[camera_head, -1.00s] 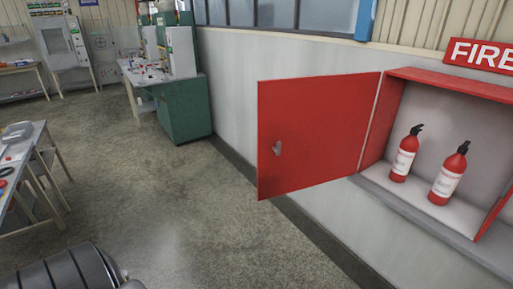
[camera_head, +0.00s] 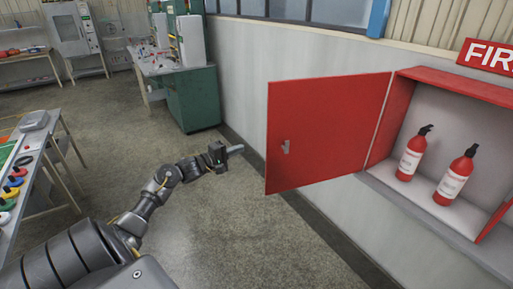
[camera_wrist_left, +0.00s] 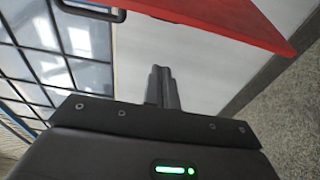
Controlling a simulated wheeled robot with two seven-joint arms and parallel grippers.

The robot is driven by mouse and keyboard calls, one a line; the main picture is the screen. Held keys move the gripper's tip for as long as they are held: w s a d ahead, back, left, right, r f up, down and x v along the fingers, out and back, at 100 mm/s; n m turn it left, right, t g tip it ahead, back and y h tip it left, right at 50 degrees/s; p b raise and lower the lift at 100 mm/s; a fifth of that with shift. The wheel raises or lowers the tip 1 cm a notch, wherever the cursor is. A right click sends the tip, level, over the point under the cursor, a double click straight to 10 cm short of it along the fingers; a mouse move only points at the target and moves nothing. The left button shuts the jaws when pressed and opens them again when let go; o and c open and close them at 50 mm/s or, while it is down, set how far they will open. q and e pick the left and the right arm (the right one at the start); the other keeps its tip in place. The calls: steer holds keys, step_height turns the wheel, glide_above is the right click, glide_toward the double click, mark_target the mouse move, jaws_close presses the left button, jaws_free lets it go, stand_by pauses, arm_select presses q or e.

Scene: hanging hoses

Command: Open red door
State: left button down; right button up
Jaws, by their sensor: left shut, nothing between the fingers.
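The red door (camera_head: 328,130) of the wall cabinet (camera_head: 440,215) stands swung wide open, out from the wall. A small metal handle (camera_head: 286,147) is on its face near the free edge. My left gripper (camera_head: 238,149) is shut and empty, just left of the door's free edge and apart from it in the head view. In the left wrist view the shut fingers (camera_wrist_left: 161,86) point toward the pale wall, with the red door (camera_wrist_left: 225,20) crossing above them. My right gripper is not in view.
Two red fire extinguishers (camera_head: 411,153) (camera_head: 456,176) stand inside the cabinet. A green workbench (camera_head: 192,98) stands against the wall behind. A table with coloured items (camera_head: 14,182) is at the left. Floor (camera_head: 235,225) below the door is clear.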

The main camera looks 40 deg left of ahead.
arm_select(q)
steer(key=w+d+p, duration=0.4)
steer(key=w+d, duration=0.1)
steer(key=w, duration=0.2)
steer(key=shift+w+d+p, duration=0.15)
steer(key=shift+w+p, duration=0.15)
steer(key=shift+p, duration=0.05)
steer(key=shift+f, duration=0.15)
